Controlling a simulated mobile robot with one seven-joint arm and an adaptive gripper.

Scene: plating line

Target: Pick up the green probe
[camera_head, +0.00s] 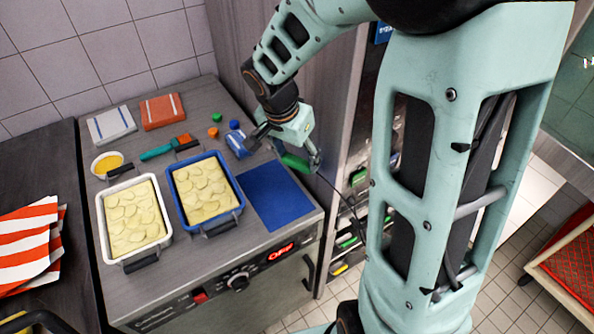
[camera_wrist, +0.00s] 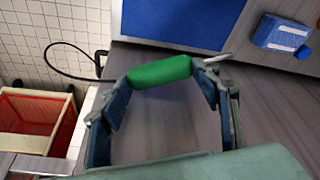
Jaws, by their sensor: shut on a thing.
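The green probe (camera_wrist: 160,71) has a thick green handle, a thin metal tip on the right and a black cable on the left in the wrist view. My gripper (camera_wrist: 162,73) is shut on the handle, with one finger at each end of it. In the head view the green probe (camera_head: 295,163) shows below my gripper (camera_head: 287,153), near the counter's right edge, behind the blue mat. The probe's height above the counter is hard to tell.
The counter holds a blue mat (camera_head: 272,197), a blue-rimmed tray (camera_head: 240,205), a white tray (camera_head: 104,228), a blue block (camera_head: 237,146), a teal-handled tool (camera_head: 158,152) and folded cloths (camera_head: 162,111). The black cable (camera_wrist: 52,62) loops beyond the counter's edge.

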